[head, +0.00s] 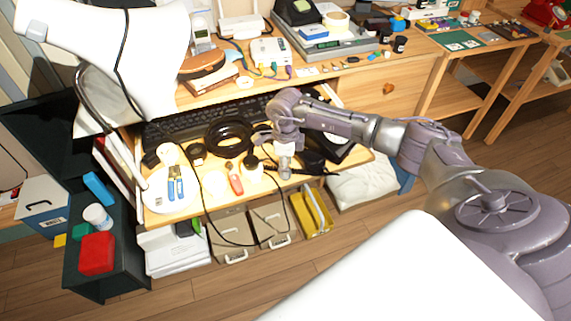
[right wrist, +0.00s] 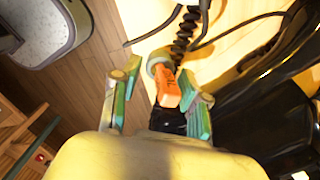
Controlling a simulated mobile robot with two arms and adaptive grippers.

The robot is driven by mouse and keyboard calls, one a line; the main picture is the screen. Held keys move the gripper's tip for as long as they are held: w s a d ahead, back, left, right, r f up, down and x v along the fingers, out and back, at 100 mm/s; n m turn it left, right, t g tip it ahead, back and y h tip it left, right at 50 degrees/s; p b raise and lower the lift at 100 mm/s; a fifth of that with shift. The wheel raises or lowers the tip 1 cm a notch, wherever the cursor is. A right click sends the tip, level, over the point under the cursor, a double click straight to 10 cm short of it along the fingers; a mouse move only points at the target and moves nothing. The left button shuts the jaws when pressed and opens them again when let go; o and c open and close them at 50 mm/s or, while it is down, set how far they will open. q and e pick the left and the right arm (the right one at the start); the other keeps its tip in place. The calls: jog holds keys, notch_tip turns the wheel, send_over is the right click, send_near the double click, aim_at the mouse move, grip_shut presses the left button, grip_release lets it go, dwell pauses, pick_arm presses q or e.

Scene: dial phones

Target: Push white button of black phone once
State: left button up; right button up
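The black phone (head: 343,150) lies at the right front of the desk's pull-out shelf, partly hidden under my right arm. Its glossy black body also fills the right side of the right wrist view (right wrist: 262,100). I cannot clearly make out the white button; only a small pale patch shows at that view's bottom right corner. My right gripper (head: 285,170) points down just left of the phone. In the right wrist view its fingers (right wrist: 160,102) are apart, with an orange item (right wrist: 168,90) seen between them; I see no grip on it. My left gripper is not in view.
A black keyboard (head: 185,124) and a coiled black cable (head: 228,136) lie left of the gripper. A red-handled tool (head: 235,180) and blue pliers (head: 176,186) lie near the shelf's front.

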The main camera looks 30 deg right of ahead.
notch_tip(320, 180, up, 12)
dwell(0.6)
dwell(0.4)
